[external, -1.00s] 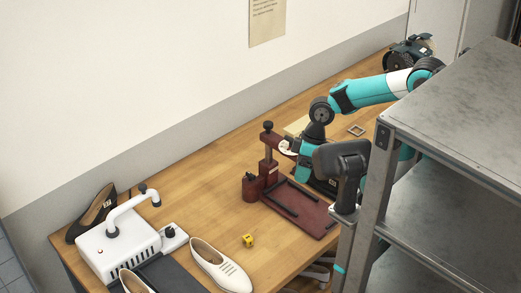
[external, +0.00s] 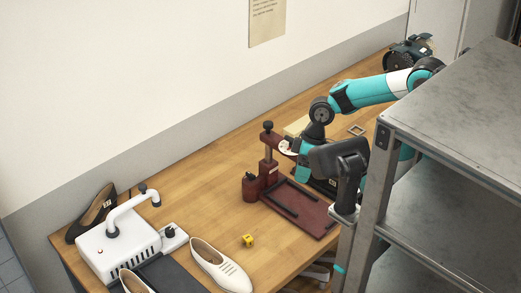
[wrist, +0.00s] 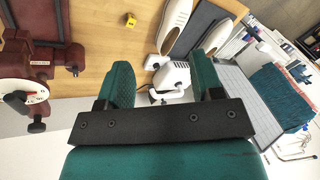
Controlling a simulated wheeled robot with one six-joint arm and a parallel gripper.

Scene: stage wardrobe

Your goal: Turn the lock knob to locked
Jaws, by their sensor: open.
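A dark red stand (external: 268,172) on the wooden table carries a white dial (external: 286,147) on its arm. In the wrist view, the dial (wrist: 33,92) is at the left edge, with a black pointer-like knob (wrist: 16,101) across it and red marks on its face. Another black knob (wrist: 37,127) sticks out below the dial. I cannot tell for sure which is the lock knob, or its setting. My gripper (wrist: 160,62) is open and empty; its two teal fingers are apart. In the external view, my gripper (external: 303,164) is close beside the dial, partly hidden.
A dark red tray (external: 312,220) adjoins the stand. A yellow tape measure (external: 248,240), a white machine (external: 120,240), a white shoe (external: 215,264) and a black shoe (external: 92,212) are on the table. A grey metal shelf (external: 455,100) stands in the right foreground.

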